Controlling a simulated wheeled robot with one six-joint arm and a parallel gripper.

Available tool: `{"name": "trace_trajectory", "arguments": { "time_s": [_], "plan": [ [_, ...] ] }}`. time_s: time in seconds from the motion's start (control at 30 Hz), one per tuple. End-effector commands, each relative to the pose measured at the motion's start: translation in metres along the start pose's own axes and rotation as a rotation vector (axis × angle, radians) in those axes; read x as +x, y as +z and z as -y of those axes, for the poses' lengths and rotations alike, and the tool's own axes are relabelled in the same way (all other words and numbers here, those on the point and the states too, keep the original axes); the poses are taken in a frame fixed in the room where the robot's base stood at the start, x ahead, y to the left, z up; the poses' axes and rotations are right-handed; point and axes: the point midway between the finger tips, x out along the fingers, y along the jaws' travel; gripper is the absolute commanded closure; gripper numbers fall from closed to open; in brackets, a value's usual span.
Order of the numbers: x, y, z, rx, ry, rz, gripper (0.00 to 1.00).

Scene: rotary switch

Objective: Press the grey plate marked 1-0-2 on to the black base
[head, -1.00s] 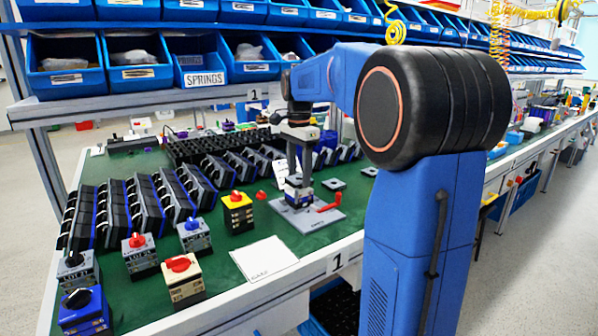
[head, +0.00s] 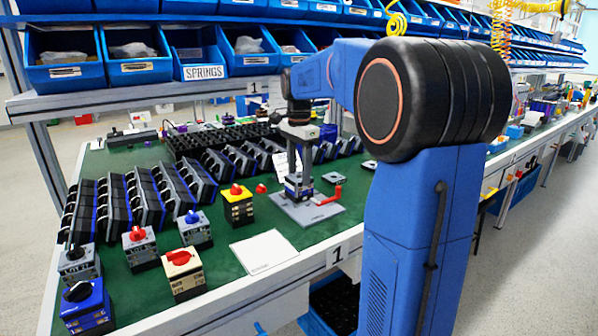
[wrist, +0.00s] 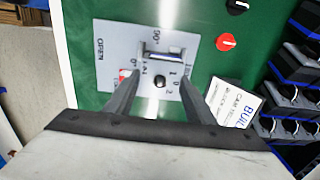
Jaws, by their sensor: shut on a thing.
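The grey plate marked 1-0-2 (wrist: 172,88) is between the two fingers of my gripper (wrist: 160,76) in the wrist view, with a dark round middle. My gripper (head: 298,178) is shut on it, over the grey fixture (head: 322,212) in the head view. The black base is mostly hidden under the plate and fingers; a dark body (head: 298,191) shows low in the fixture. I cannot tell whether the plate sits flush on it. The fixture's red handle (head: 331,195) points out to the right.
A white instruction card (wrist: 240,103) stands close behind my gripper. A yellow switch (head: 238,208), other finished switches and a white sheet (head: 263,251) lie to the left. Rows of black parts (head: 135,205) fill the back left.

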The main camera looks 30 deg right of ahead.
Motion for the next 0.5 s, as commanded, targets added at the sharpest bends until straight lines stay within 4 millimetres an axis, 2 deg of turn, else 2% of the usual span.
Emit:
{"name": "trace_trajectory", "arguments": {
  "time_s": [0.23,0.27,0.3,0.33,0.5],
  "plan": [
    [0.001,0.0,-0.0001,0.0,0.001,0.0,0.72],
    [0.001,0.0,-0.0001,0.0,0.001,0.0,0.44],
    [0.001,0.0,-0.0001,0.0,0.001,0.0,0.34],
    [0.001,0.0,-0.0001,0.0,0.001,0.0,0.29],
    [0.0008,0.0,-0.0001,0.0,0.001,0.0,0.29]
  ]
}}
